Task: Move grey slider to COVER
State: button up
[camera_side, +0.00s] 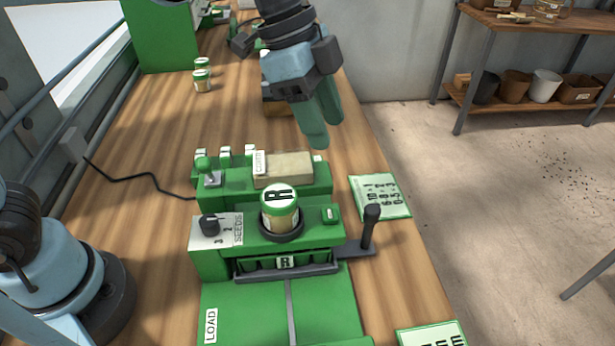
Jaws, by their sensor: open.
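The grey slider (287,272) looks to be the dark grey bar across the front of the green seeder (212,263). An upright black handle (370,228) stands at its right end. A tray part marked R (284,262) shows just behind the bar. The label that seems to read COVER (260,162) is at the back, beside a beige block (290,168). The LOAD label (211,326) is on the green bed at the front left. My gripper (326,138) is open and empty, above and behind the seeder, fingers pointing down, apart from the slider and handle.
A can marked R (280,208) stands in a dark ring on the seeder. A black SEEDS knob (210,226) and a green-knobbed lever (206,168) are at left. Green cards (380,196) lie to the right.

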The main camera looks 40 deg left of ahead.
aim_at(372, 207)
jog(key=d+f+m, duration=0.1)
jog(key=d+f, duration=0.2)
jog(key=d+f+m, duration=0.1)
jog(key=d+f, duration=0.2)
jog(key=f, duration=0.1)
jog(key=d+f+m+g, duration=0.1)
jog(key=d+f, duration=0.1)
jog(key=f, duration=0.1)
jog(key=shift+d+f, duration=0.4)
grip_shut()
jog(key=shift+w, duration=0.1)
